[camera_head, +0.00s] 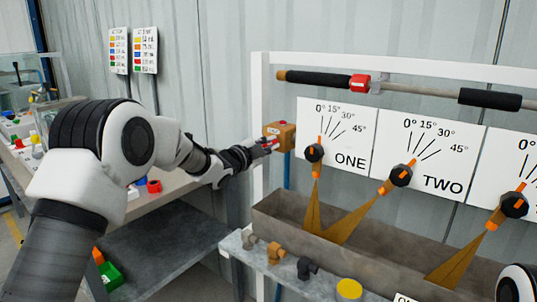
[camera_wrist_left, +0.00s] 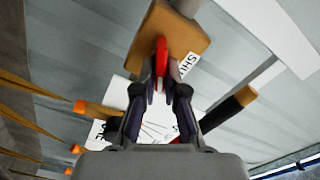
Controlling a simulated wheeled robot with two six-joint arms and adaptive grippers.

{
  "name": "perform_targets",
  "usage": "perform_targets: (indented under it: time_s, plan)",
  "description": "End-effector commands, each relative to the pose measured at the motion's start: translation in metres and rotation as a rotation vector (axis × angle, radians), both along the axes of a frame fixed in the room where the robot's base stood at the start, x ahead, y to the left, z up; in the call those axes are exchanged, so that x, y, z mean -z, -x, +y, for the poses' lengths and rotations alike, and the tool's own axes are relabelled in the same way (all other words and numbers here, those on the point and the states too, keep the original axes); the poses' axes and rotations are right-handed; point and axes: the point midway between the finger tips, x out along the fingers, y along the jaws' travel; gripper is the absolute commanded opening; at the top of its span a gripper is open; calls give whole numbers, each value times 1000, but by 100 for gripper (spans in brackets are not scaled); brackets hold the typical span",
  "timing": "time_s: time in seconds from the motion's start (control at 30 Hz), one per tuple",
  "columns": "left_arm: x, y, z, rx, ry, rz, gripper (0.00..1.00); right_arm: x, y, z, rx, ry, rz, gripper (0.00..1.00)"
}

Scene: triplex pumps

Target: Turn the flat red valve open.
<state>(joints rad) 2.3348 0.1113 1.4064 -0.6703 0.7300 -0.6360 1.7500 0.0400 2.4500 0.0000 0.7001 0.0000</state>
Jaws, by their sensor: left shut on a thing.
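The flat red valve handle (camera_wrist_left: 161,52) stands edge-on against an orange-brown valve body (camera_wrist_left: 180,38) in the left wrist view. A white label on the body begins with "SH"; the rest is hidden or too small to read. In the head view the valve body (camera_head: 287,134) is at the white frame's left post, with a little red (camera_head: 271,131) showing. My left gripper (camera_head: 268,146) reaches it from the left. Its fingertips (camera_wrist_left: 161,80) are closed on the near end of the red handle. My right gripper is not in view.
Signs ONE (camera_head: 335,150) and TWO (camera_head: 428,158) have black knobs with orange pointers, right of the valve. Below is a grey trough (camera_head: 370,251). A bar with black grips (camera_head: 318,78) runs above. A workbench (camera_head: 170,190) with small parts is at left.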

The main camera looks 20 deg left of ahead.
Motion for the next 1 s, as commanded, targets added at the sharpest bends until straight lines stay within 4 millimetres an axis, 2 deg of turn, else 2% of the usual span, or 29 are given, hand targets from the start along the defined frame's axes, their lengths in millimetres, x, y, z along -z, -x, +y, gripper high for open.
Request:
perform_targets:
  time_s: [0.03, 0.4, 0.7, 1.0]
  plan:
    - [5, 0, -1, 1, -39, -18, 0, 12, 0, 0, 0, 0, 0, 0]
    - [8, 1, -2, 1, -325, -120, 0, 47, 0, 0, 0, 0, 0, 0]
    - [8, 1, -2, 2, -447, -162, 0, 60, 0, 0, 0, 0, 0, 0]
    - [7, 1, -2, 3, -475, -169, 0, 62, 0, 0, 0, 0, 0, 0]
